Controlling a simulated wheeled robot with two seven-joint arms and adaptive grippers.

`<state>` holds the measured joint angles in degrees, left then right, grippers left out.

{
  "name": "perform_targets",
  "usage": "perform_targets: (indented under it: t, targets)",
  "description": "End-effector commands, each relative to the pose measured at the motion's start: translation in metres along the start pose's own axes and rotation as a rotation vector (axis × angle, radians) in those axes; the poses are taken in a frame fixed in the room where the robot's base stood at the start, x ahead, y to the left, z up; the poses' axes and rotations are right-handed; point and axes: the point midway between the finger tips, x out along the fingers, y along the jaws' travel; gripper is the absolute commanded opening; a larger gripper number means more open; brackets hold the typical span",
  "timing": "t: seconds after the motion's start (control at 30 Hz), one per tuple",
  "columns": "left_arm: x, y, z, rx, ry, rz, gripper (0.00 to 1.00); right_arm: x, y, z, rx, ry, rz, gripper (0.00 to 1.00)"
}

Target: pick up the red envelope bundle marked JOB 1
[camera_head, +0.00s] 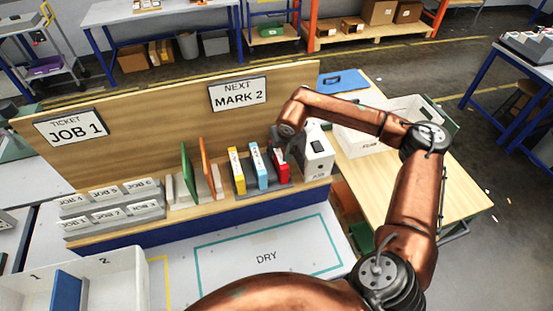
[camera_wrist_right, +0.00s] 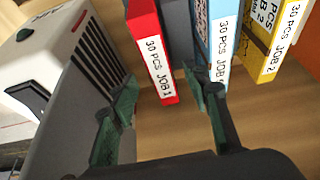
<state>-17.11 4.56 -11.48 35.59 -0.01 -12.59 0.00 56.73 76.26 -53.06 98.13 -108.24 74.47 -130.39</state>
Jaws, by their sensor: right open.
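The red envelope bundle (camera_head: 282,174) stands upright at the right end of a row of bundles on the wooden shelf. In the right wrist view the red bundle (camera_wrist_right: 152,50) has a white label reading "30 PCS JOB 1". My right gripper (camera_head: 281,151) is at the red bundle, partly hiding it in the head view. In the wrist view the right gripper (camera_wrist_right: 160,85) is open, with one green-padded finger to each side of the bundle's near end. I cannot tell whether either pad touches it. My left gripper is not in view.
A blue bundle (camera_head: 258,166) and a yellow bundle (camera_head: 236,171) stand left of the red one. A white machine (camera_head: 317,152) is close on its right. Green (camera_head: 188,175) and orange (camera_head: 207,168) panels stand farther left. The DRY mat area (camera_head: 225,258) in front is clear.

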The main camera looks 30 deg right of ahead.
Motion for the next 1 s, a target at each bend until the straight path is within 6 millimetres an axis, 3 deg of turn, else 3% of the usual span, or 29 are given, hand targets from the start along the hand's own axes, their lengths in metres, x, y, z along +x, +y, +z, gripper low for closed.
perform_targets:
  t: [0.2,0.47,0.73,1.0]
  targets:
    - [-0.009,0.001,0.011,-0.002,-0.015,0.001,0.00,0.024,0.000,0.000,0.001,-0.002,0.000,0.43]
    - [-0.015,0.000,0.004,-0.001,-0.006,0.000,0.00,0.057,-0.001,-0.001,-0.001,-0.002,-0.001,0.43]
    - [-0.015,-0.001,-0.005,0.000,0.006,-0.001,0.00,0.060,-0.002,-0.001,-0.002,0.001,-0.002,0.43]
    - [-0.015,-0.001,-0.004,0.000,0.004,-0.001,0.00,0.060,-0.002,-0.001,-0.002,0.001,-0.002,0.25]
